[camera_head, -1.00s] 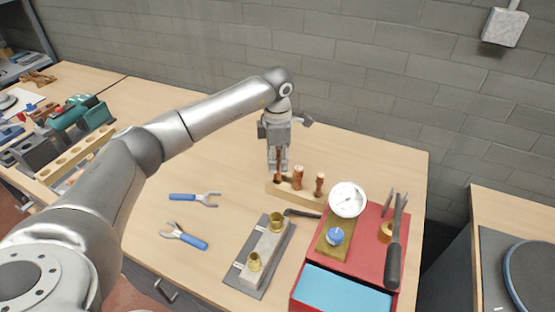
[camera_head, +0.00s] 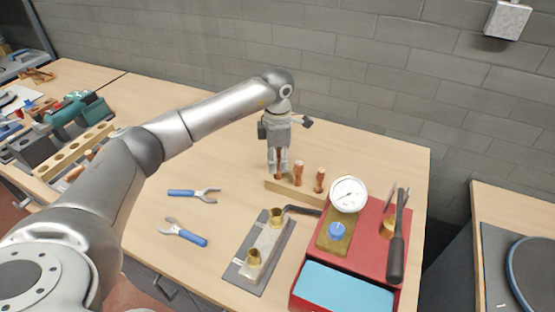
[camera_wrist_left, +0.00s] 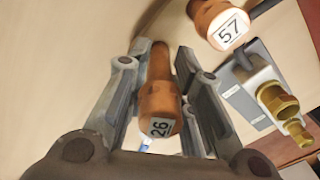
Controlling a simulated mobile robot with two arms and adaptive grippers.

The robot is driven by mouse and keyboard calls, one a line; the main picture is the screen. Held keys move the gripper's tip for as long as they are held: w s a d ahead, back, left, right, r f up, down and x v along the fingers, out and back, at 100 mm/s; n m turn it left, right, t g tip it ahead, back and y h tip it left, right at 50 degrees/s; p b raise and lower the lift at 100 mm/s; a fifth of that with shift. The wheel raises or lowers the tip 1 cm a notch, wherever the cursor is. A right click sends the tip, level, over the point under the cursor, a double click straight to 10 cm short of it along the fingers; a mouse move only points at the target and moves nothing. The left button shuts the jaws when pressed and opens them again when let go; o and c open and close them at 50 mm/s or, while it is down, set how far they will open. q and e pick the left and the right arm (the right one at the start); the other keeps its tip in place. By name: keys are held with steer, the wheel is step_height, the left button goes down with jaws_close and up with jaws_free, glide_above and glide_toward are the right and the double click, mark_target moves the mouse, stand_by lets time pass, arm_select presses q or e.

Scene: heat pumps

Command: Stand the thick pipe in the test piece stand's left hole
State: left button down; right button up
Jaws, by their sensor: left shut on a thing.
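The test piece stand is a pale wooden block (camera_head: 308,193) in the middle of the bench. Two copper pipes stand in it, a middle one (camera_head: 298,174) and a right one (camera_head: 320,181). My left gripper (camera_head: 278,168) points down over the block's left end. It is shut on a copper pipe, whose end marked 26 (camera_wrist_left: 160,98) shows between the fingers in the left wrist view. Whether this pipe's lower end sits in the left hole is hidden by the fingers. A neighbouring pipe marked 57 (camera_wrist_left: 222,24) shows in the wrist view. My right gripper is not in view.
A grey plate with brass fittings (camera_head: 276,216) lies in front of the stand. A red case (camera_head: 375,240) with a gauge (camera_head: 348,195) is at right. Blue-handled tools (camera_head: 184,232) lie at left. The bench behind the stand is clear.

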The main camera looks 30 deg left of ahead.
mark_target(277, 178)
arm_select(q)
steer(key=shift+f+b, duration=1.15)
steer(key=shift+f, duration=0.45)
steer(key=c, duration=1.2)
jaws_free()
steer(key=shift+r, duration=0.1)
